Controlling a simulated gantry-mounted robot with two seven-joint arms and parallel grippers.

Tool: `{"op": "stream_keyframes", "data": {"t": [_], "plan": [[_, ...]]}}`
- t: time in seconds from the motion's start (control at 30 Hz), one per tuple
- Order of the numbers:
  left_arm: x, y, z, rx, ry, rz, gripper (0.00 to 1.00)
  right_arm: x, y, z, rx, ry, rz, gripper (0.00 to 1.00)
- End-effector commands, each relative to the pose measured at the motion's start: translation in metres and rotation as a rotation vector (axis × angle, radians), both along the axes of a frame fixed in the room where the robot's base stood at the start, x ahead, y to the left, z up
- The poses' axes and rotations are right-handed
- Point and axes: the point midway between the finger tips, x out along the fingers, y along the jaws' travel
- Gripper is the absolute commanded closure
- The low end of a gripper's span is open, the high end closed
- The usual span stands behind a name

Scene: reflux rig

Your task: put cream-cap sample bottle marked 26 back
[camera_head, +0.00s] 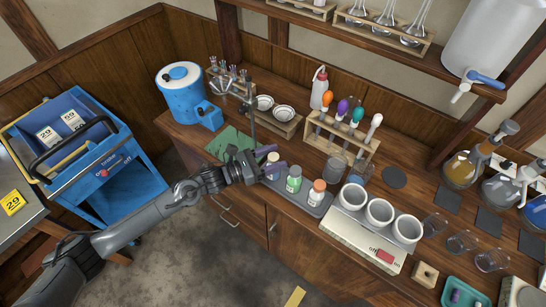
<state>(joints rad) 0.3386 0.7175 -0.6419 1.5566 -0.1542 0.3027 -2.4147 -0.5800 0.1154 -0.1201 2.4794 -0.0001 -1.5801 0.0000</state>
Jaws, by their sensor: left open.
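A bottle with a cream cap (273,157) stands at the left end of a grey tray (319,209) on the wooden counter. My left gripper (273,161) is open, with its purple fingers at this bottle, one on the far side and one on the near side. The fingers hide most of the bottle, and I cannot tell if they touch it. No number 26 can be read. My right gripper is not in view.
A wooden rack with coloured-bulb droppers (357,147) stands behind the tray. White cups (380,212) stand to the right. A green mat (229,141), a dark upright rod (250,110) and a blue container (181,98) are left and behind. A blue cart (128,185) stands left.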

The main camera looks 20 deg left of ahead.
Motion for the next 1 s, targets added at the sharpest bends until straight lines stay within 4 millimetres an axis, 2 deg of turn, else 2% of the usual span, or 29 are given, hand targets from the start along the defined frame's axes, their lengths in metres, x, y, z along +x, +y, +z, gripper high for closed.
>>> {"op": "stream_keyframes", "data": {"t": [0.17, 0.27, 0.7, 1.0], "plan": [[0.000, 0.000, 0.004, 0.000, 0.000, 0.000, 0.40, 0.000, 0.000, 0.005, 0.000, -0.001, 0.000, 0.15], [-0.006, 0.007, 0.002, 0.002, 0.001, 0.002, 0.40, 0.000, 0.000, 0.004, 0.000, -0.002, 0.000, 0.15], [-0.061, 0.061, 0.001, 0.004, 0.003, 0.001, 0.40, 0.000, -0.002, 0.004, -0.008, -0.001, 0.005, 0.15], [-0.083, 0.082, 0.002, 0.001, 0.001, 0.000, 0.40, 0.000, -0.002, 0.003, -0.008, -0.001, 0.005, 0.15]]}}
